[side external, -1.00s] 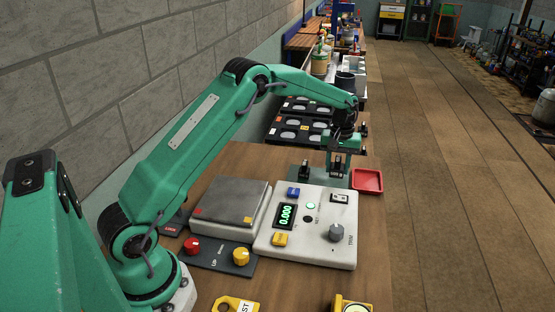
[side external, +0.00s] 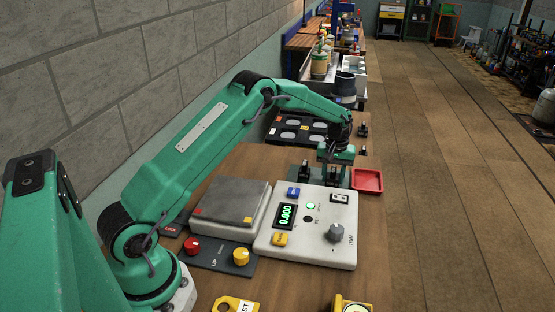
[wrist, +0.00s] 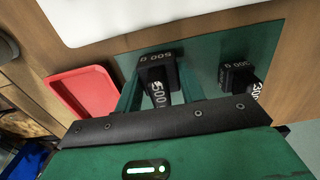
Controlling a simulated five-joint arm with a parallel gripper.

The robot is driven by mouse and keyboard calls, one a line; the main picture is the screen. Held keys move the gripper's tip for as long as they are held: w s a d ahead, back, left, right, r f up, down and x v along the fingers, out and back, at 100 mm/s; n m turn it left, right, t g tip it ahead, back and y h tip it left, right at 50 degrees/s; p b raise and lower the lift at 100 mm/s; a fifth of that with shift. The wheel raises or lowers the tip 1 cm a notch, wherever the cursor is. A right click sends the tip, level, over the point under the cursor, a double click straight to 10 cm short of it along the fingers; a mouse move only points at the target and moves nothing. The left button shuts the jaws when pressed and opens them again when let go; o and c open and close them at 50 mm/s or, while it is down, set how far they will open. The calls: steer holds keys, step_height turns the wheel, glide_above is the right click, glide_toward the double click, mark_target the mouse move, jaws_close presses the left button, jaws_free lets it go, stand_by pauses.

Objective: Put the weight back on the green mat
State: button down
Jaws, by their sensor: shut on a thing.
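My gripper (wrist: 160,92) is shut on a black 500 g weight (wrist: 157,72), seen between its fingers in the wrist view. The green mat (wrist: 213,45) lies beneath, and the held weight is over it; whether it touches the mat I cannot tell. A second black weight (wrist: 240,78) stands on the mat to the right in the wrist view; it also shows in the side view (side external: 304,171), left of my gripper (side external: 333,183). In the side view the fingers and the console partly hide the held weight.
The white console (side external: 318,238), reading 0.000, stands in front of the mat, with the grey scale plate (side external: 222,203) at its left. A red tray (side external: 367,180) lies right of the mat. More black weights (side external: 362,130) and a black case (side external: 298,129) stand farther back.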

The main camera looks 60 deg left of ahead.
mark_target(334, 168)
stand_by(0.3)
steer(key=c, duration=0.9)
jaws_free()
steer(key=shift+f, duration=0.15)
steer(key=shift+o, duration=0.2)
step_height(334, 168, up, 12)
steer(key=shift+f, duration=0.25)
steer(key=shift+r, duration=0.4)
